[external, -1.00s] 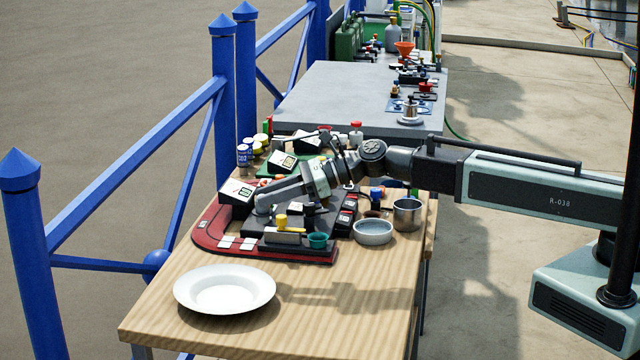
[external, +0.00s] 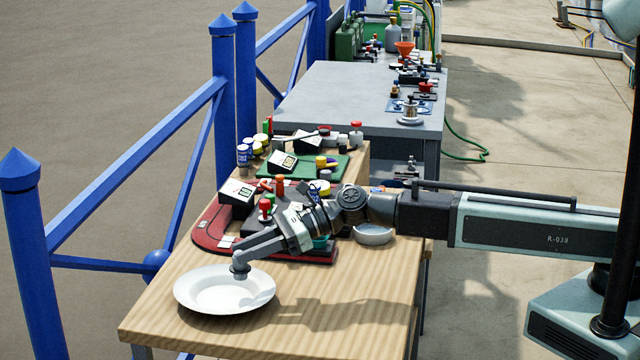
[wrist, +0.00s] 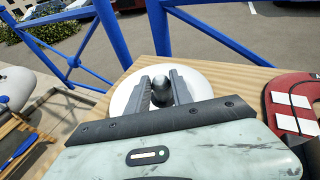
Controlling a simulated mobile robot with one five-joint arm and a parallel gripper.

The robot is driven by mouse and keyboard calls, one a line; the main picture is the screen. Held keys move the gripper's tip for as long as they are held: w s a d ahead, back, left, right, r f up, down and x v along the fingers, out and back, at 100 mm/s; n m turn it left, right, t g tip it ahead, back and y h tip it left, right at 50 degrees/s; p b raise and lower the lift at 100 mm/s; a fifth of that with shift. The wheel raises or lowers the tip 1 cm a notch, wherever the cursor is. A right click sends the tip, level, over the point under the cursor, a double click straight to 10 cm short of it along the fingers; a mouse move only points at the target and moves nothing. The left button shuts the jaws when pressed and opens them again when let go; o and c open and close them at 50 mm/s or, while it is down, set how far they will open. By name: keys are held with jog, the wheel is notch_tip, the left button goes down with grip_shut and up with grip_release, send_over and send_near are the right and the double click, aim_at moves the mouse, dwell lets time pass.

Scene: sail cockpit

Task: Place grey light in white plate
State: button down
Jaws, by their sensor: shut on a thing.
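The white plate (external: 190,292) lies on the near part of the wooden table. My gripper (external: 240,264) is over the far right part of the plate. It is shut on a small grey round thing, which I take to be the grey light (external: 240,269). In the wrist view the grey light (wrist: 161,82) shows between the two fingers, with the plate (wrist: 124,92) behind and around it. I cannot tell whether the light touches the plate.
A red board (external: 211,235) with instruments lies just behind the plate; it also shows at the right in the wrist view (wrist: 290,85). A shallow grey bowl (external: 373,235) stands near the table's right side. Blue railings (external: 130,165) run along the left. The wooden table (external: 350,325) is clear at front right.

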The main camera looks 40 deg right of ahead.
aim_at(247, 266)
notch_tip(247, 266, down, 4)
jog(key=b, duration=0.3)
jog(key=shift+f+b, duration=0.15)
jog(key=shift+b, duration=0.25)
jog(key=shift+r, duration=0.3)
jog(key=shift+f, duration=0.2)
jog(key=c, duration=1.1)
grip_release()
jog(key=shift+r, duration=0.1)
jog(key=shift+r+p, duration=0.2)
jog(key=shift+p, duration=0.15)
jog(key=p+v, duration=0.2)
jog(key=v, duration=0.5)
jog(key=shift+s+d, duration=0.1)
jog(key=shift+d, duration=0.2)
